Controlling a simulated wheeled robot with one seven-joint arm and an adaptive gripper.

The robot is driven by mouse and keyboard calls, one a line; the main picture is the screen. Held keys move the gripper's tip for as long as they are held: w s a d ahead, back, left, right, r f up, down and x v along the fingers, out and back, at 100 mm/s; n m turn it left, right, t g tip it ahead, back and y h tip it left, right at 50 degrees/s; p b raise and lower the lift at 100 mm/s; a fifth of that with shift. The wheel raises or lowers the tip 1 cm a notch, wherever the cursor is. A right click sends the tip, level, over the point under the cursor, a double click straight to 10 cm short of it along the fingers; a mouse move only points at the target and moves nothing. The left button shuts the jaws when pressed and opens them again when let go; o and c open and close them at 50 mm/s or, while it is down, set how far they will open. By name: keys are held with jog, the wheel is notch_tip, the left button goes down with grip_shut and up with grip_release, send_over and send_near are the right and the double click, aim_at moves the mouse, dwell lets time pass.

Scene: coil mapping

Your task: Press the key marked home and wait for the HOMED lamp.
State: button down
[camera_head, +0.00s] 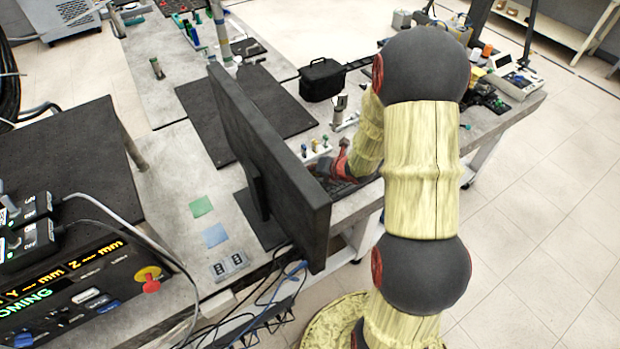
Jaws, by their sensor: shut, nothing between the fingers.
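A black control box (75,283) stands at the lower left, cut off by the frame's left edge. It has orange readouts ending in "mm" and green lit letters "OMING", the start cut off. Below are small white and blue keys (107,307); their markings are too small to read, so I cannot tell which is home. I cannot make out a HOMED lamp. My gripper (326,172), dark and red, is far right of the box, beyond the black monitor. It is shut and empty, partly hidden by the monitor edge and my wrist.
The black monitor (265,165) stands between my gripper and the control box. A red knob on a yellow base (150,280) is at the box's right end. Cables run across the bench's front. A black bag (322,80) and small bottles stand behind my gripper.

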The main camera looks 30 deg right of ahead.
jog(key=shift+r+p, duration=1.75)
jog(key=shift+r, duration=0.8)
jog(key=shift+f, duration=0.1)
